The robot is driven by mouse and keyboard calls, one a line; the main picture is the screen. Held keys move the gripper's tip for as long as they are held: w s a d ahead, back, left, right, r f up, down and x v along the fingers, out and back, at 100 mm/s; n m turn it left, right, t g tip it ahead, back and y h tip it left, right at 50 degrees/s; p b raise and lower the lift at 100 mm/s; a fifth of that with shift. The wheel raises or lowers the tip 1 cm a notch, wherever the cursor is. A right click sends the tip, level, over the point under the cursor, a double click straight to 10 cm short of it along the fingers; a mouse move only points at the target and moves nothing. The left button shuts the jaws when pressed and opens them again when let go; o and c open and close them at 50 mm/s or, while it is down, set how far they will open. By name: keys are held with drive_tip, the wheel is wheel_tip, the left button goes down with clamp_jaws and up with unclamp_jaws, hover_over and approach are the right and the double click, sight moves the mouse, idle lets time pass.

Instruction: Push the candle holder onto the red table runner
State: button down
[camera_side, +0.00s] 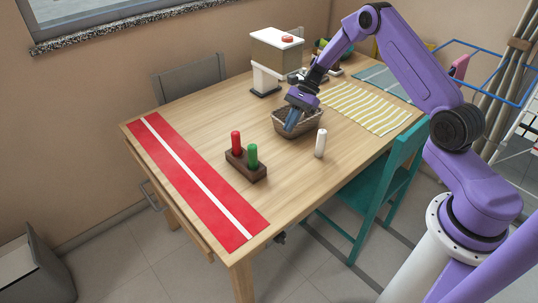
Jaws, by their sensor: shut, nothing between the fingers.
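The candle holder (245,167) is a dark brown wooden block on the table, to the right of the red table runner and apart from it. A red candle (236,143) and a green candle (252,156) stand upright in it. The red table runner (172,172) has a white stripe along its length and lies flat along the left part of the table. My gripper (291,124) is shut and empty. It points down at the brown basket, behind and to the right of the candle holder. Whether its tips touch the basket I cannot tell.
A brown basket (309,129) stands under my gripper. A white candle (321,143) stands upright near the front right edge. A white and brown machine (277,50) stands at the back. A yellow striped cloth (368,107) lies at right. Bare wood separates holder and runner.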

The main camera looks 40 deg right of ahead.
sight(240, 163)
drive_tip(key=a+f, duration=0.1)
drive_tip(key=f, duration=0.2)
drive_tip(key=a+f+m, duration=0.1)
drive_tip(key=a+f, duration=0.1)
drive_tip(key=f, duration=0.1)
drive_tip(key=w+a+f+m+t, duration=0.1)
drive_tip(key=f, duration=0.2)
drive_tip(key=shift+a+f+y, duration=0.15)
drive_tip(key=shift+f+y, duration=0.15)
drive_tip(key=shift+f, duration=0.05)
drive_tip(key=shift+a+r, duration=0.15)
drive_tip(key=shift+a, duration=1.65)
drive_tip(key=a, duration=1.2)
drive_tip(key=shift+a, duration=0.4)
drive_tip(key=shift+d, duration=0.1)
